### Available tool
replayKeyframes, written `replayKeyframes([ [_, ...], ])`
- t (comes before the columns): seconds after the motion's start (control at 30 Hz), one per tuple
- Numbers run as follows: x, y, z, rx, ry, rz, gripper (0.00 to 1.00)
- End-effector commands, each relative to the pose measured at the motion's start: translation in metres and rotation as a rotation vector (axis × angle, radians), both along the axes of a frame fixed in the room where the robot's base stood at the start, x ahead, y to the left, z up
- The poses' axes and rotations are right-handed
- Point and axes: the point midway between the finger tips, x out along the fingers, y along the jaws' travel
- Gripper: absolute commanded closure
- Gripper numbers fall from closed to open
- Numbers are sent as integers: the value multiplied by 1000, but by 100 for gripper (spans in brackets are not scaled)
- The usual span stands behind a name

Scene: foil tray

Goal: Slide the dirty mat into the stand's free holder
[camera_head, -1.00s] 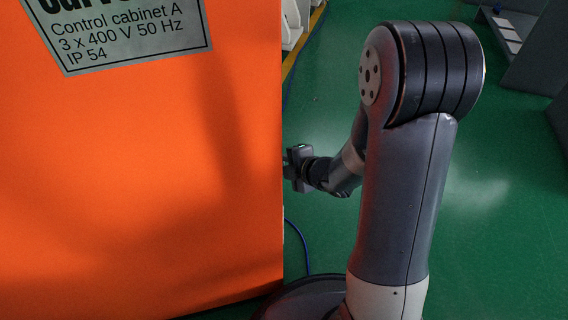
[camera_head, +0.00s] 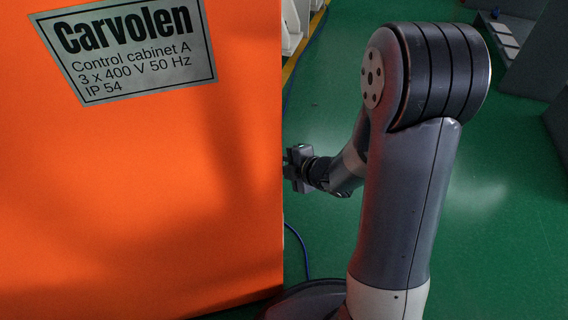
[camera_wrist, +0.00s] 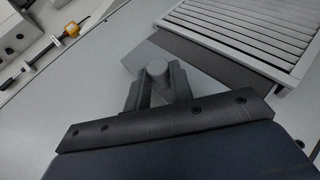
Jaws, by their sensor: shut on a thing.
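My gripper (camera_wrist: 159,76) is at the middle of the wrist view, its two dark fingers close together on a grey piece with a round knob (camera_wrist: 157,69). A flat grey plate (camera_wrist: 200,81) shows behind the fingers; I take it to be part of the mat, but its full outline and any dirt are hidden. It lies against a dark grey edge below a pale slatted frame (camera_wrist: 255,25), which may be the stand. Which holder is free cannot be told. In the head view my gripper (camera_head: 290,168) is partly behind the orange cabinet, and the mat and stand are hidden.
The orange control cabinet (camera_head: 140,200) fills the left of the head view. A blue cable (camera_head: 299,245) lies on the green floor (camera_head: 500,230).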

Motion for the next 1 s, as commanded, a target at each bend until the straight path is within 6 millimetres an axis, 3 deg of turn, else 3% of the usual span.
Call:
replayKeyframes([
  [1.0,0,0,75,0,-1,0,100],
])
